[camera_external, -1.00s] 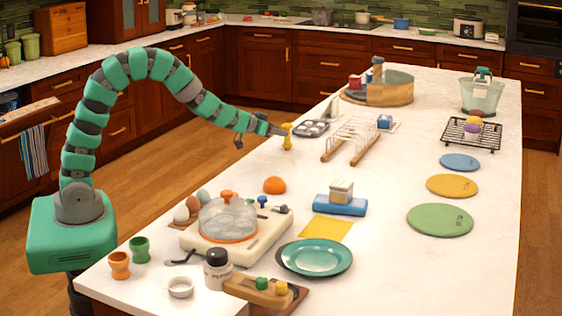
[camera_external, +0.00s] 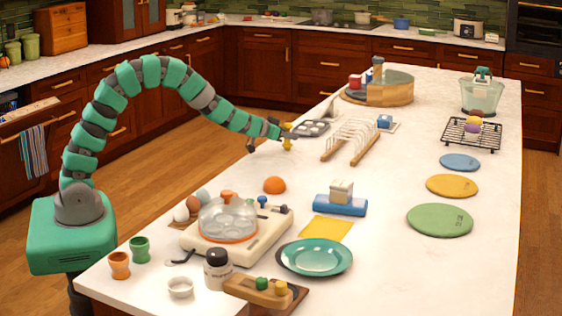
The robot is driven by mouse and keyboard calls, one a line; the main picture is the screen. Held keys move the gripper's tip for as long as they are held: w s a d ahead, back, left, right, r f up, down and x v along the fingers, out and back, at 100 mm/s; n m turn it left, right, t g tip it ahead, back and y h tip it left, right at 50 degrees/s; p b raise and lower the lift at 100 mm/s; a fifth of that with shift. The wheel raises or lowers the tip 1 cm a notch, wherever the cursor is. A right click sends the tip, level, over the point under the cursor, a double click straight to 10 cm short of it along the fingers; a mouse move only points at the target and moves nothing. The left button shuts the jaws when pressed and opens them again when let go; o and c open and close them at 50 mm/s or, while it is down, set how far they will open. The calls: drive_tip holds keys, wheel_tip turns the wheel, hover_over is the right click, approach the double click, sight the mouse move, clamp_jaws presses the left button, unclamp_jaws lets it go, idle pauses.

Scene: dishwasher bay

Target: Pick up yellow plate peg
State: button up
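A small yellow peg (camera_external: 288,145) stands upright near the left edge of the white island, left of the wooden plate rack. My gripper (camera_external: 287,133), at the end of my green and dark segmented arm, is at the upper part of this peg and overlaps it in the picture. A dark part of my gripper hangs lower to the left of the peg. The fingers are too small and dark to show whether they are apart or closed on the peg. The peg looks upright and its foot seems to be on the counter.
An orange dome (camera_external: 274,185) sits nearer the camera. The counter around the peg's near side is clear.

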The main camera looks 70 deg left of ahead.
clamp_jaws()
drive_tip(key=shift+r, duration=0.15)
